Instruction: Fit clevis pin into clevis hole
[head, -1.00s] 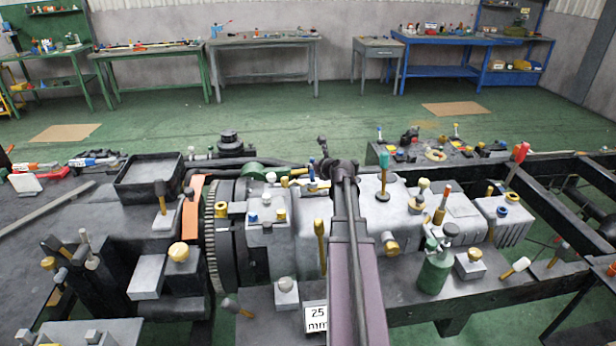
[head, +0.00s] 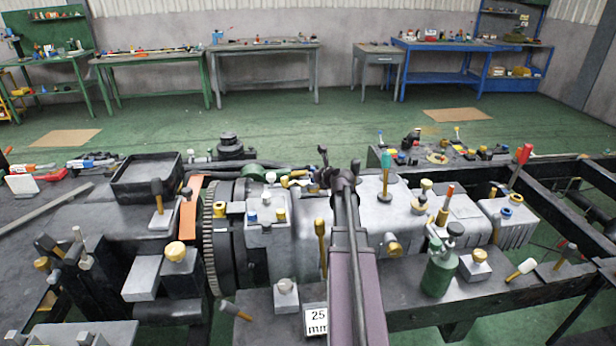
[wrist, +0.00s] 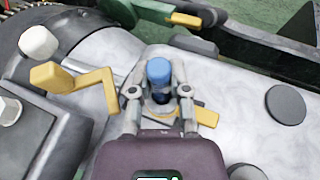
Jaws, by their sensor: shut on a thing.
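In the wrist view my gripper (wrist: 158,92) is shut on an upright blue-topped pin (wrist: 158,71), which I take to be the clevis pin. Its lower part is dark and sits between the fingertips. A yellow flat piece (wrist: 207,116) shows below and behind the fingers. The clevis hole is not clearly seen; the fingers and wrist cover the area under the pin. In the head view my gripper (head: 338,168) is over the middle of the grey gearbox housing (head: 398,205), and the pin cannot be made out there.
A yellow cranked handle (wrist: 75,88) stands left of the gripper, close to the left finger. A dark round cap (wrist: 286,104) lies to the right on bare grey housing. A teal-topped post (head: 386,172) and a green canister (head: 440,270) stand to the right in the head view.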

